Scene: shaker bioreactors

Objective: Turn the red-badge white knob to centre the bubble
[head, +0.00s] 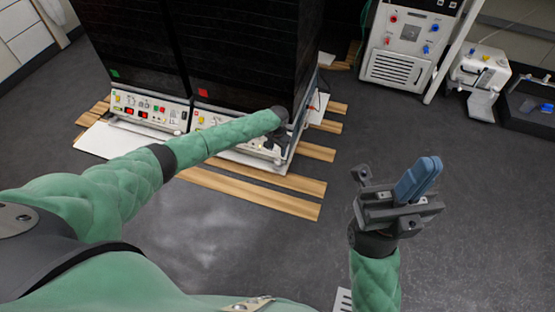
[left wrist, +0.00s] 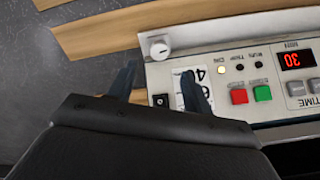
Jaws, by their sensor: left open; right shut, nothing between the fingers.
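A white knob (left wrist: 158,48) on a pale corner bracket shows in the left wrist view, just beyond my left fingertips. My left gripper (left wrist: 160,82) is open, its two dark fingers spread below the knob and apart from it in the picture. In the head view my left gripper (head: 280,132) is at the right front corner of the shaker with the red badge (head: 203,93), covering part of that corner. I cannot make out a bubble in either view. My right gripper (head: 424,178) is shut and empty, raised over the floor at the right.
The shaker's panel (left wrist: 215,72) has a red display, a red button (left wrist: 239,96) and a green button (left wrist: 262,93). A green-badged shaker (head: 115,73) stands to its left. Wooden slats (head: 250,193) lie in front. Open grey floor (head: 460,220) is at the right.

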